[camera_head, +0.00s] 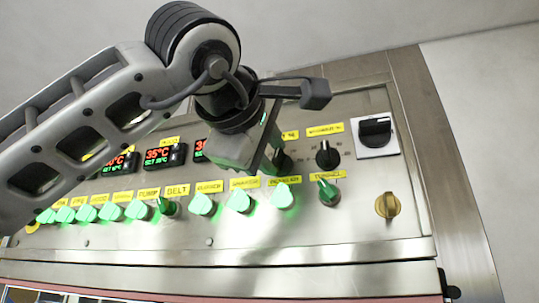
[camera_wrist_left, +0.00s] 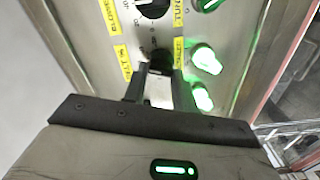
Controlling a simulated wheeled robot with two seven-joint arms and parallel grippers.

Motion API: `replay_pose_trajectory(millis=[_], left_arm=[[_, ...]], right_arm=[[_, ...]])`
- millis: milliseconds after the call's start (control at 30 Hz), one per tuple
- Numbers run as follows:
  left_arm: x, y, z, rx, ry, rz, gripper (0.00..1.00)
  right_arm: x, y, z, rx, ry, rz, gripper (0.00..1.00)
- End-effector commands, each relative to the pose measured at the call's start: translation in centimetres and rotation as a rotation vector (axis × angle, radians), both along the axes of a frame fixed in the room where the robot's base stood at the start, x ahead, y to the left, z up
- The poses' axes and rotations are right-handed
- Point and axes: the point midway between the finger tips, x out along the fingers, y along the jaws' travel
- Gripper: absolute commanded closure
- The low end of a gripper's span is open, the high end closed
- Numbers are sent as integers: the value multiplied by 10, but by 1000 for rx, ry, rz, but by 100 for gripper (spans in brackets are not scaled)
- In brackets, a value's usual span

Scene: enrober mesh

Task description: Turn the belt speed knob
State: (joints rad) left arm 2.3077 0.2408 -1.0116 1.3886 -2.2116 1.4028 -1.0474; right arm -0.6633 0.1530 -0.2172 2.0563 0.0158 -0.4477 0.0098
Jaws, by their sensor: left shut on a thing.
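The belt speed knob (camera_head: 284,160) is a black knob on the upright steel control panel, under a yellow label ending in a percent sign, in the head view. My left gripper (camera_head: 270,154) covers part of it. In the left wrist view, the black knob (camera_wrist_left: 161,60) is at the fingertips of my left gripper (camera_wrist_left: 150,75), beside a yellow label that seems to read BELT %. The gripper is shut on the knob. The knob's pointer is hidden. My right gripper is in neither view.
The blower knob (camera_head: 327,155), black, is just to the right. A green-lit tunnel knob (camera_head: 328,192) and lit green switches (camera_head: 240,201) run below. A black rotary switch (camera_head: 375,131) and a yellow knob (camera_head: 388,205) are at the right. Red displays (camera_head: 163,156) are at the left.

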Motion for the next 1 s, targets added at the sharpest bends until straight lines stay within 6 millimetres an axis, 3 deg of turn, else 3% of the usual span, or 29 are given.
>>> replay_pose_trajectory(millis=[400,1000], left_arm=[[0,0,-1,-256,82,1,96],[0,1,-1,-329,105,2,96]], right_arm=[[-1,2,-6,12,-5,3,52],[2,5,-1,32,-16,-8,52]])
